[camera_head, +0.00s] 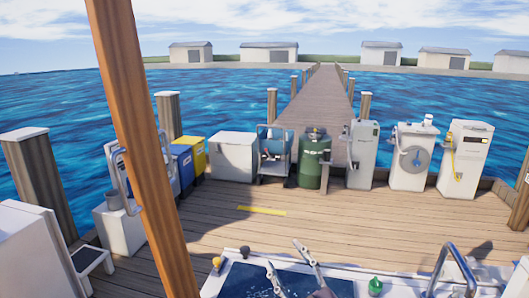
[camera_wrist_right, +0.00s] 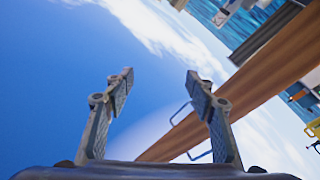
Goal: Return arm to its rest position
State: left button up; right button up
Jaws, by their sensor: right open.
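My right gripper (camera_head: 283,254) shows at the bottom middle of the head view, its two fingers spread apart and pointing up in the picture. It also shows in the right wrist view (camera_wrist_right: 158,77), open, with nothing between its fingers. Behind the fingers in the head view is a dark blue panel or opening (camera_head: 243,280) with a pale rim. In the wrist view the fingers stand against sky, so I see no contact at the fingertips. My left gripper is not in view.
A wooden post (camera_head: 142,140) crosses the left of the head view. A metal rail (camera_head: 458,262) is at lower right. A green object (camera_head: 375,286) and a small yellow object (camera_head: 217,262) lie near the panel. Several machines line the dock (camera_head: 340,222), whose middle is clear.

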jog(key=s+d+f+m+g+h, duration=0.3)
jog(key=s+d+f+m+h, duration=0.15)
jog(key=d+f, duration=0.2)
jog(key=s+d+f+m+g+h, duration=0.2)
jog(key=s+d+f+m+h, duration=0.15)
jog(key=s+d+f, duration=0.35)
jog(key=s+d+f+m+g, duration=0.1)
jog(key=s+f+g, duration=0.45)
jog(key=s, duration=0.55)
jog(key=s+d+f+g, duration=0.1)
jog(key=s+f+g, duration=0.4)
jog(key=s, duration=0.7)
notch_tip(320, 180, down, 29)
jog(key=s, duration=0.2)
jog(key=s+d+f+g, duration=0.1)
jog(key=s+d+f, duration=0.1)
jog(key=s+f, duration=1.2)
jog(key=shift+s+d+f, duration=0.3)
jog(key=shift+s+d, duration=0.05)
jog(key=shift+s, duration=0.85)
jog(key=shift+g, duration=0.25)
